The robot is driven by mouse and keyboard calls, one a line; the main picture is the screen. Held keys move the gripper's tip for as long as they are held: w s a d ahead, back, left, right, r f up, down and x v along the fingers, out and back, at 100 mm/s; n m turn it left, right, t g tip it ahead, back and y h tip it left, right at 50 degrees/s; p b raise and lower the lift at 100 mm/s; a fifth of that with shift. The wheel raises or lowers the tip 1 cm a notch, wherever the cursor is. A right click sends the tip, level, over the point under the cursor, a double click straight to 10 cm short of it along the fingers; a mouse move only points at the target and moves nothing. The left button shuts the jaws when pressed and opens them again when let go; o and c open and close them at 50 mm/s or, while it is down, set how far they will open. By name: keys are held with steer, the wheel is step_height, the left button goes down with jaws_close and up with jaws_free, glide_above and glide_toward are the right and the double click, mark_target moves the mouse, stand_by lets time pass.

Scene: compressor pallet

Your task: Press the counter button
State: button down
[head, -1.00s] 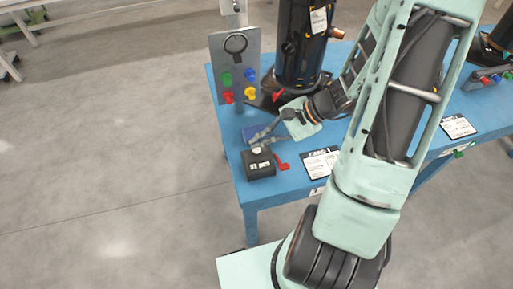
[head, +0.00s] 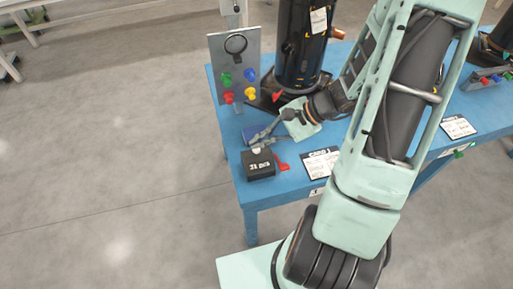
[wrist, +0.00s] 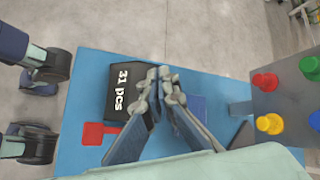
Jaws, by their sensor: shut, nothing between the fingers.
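The counter (head: 259,167) is a black box near the left front corner of the blue table, and its face reads "31 pcs". It also shows in the wrist view (wrist: 120,98). A pale round button (head: 256,150) shows at its back edge in the head view. My gripper (wrist: 165,75) is shut and empty, with its fingertips at the counter's edge beside the lettering. In the head view the fingertips (head: 257,144) are close to the button. I cannot tell whether they touch it. In the wrist view the fingers hide the button.
A red piece (wrist: 93,133) lies beside the counter. A blue block (wrist: 199,105) is partly behind my fingers. A grey panel (head: 226,50) with coloured knobs and a black compressor (head: 297,50) stand behind. A printed card (head: 320,162) lies to the right.

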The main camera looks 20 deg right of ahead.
mark_target(259, 149)
steer(key=shift+f+b, duration=0.4)
steer(key=shift+f, duration=0.05)
steer(key=shift+f+b, duration=0.6)
steer(key=shift+b, duration=0.05)
stand_by(0.6)
steer(key=shift+r, duration=0.15)
steer(key=shift+r+p, duration=0.75)
steer(key=shift+r, duration=0.15)
steer(key=shift+r, duration=0.1)
step_height(259, 149, up, 5)
steer(key=p, duration=0.3)
steer(key=shift+p, duration=0.35)
stand_by(0.4)
